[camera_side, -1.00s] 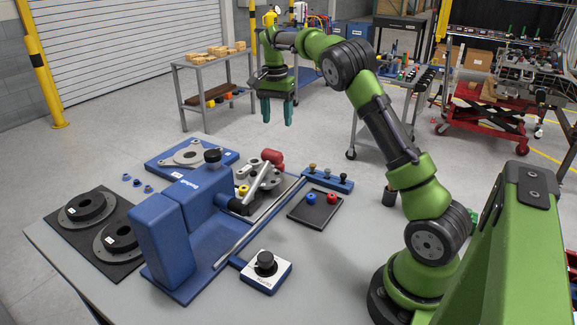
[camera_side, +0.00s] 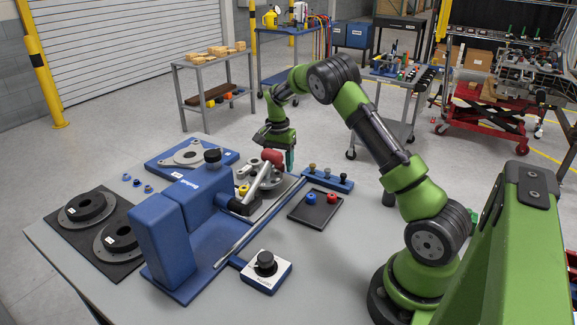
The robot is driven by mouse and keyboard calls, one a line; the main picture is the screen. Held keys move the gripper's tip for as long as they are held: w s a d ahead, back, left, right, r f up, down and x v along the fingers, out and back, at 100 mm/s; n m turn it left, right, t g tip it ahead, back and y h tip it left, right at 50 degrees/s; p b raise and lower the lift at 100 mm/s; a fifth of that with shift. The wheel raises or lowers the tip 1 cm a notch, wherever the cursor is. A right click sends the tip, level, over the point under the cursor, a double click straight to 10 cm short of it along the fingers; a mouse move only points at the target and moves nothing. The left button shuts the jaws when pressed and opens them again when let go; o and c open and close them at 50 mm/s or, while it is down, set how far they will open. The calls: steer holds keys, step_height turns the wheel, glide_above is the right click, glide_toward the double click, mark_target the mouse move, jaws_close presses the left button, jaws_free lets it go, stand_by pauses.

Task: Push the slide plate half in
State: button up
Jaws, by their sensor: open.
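The blue chassis fixture (camera_side: 165,245) stands on the table, with a long thin metal rail (camera_side: 245,237) along its near side. A flat grey plate (camera_side: 285,186) shows at its far end, partly covered by a clamp arm with a red grip (camera_side: 276,156). I take it for the slide plate, but I cannot be sure. My gripper (camera_side: 281,159) is open and points down just behind the red grip, at the far end of the fixture. One green finger shows; the other is mostly hidden. I cannot tell whether a finger touches the plate.
A dark tray (camera_side: 304,211) with a blue and a red knob and a blue bar with several small knobs (camera_side: 328,179) lie right of the fixture. A dial box (camera_side: 266,270) sits in front. A blue plate (camera_side: 170,165) and black discs (camera_side: 88,206) lie left.

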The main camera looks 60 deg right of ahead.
jaws_close()
steer(key=a, duration=0.9)
jaws_free()
step_height(320, 180, up, 17)
steer(key=shift+w, duration=0.25)
stand_by(0.5)
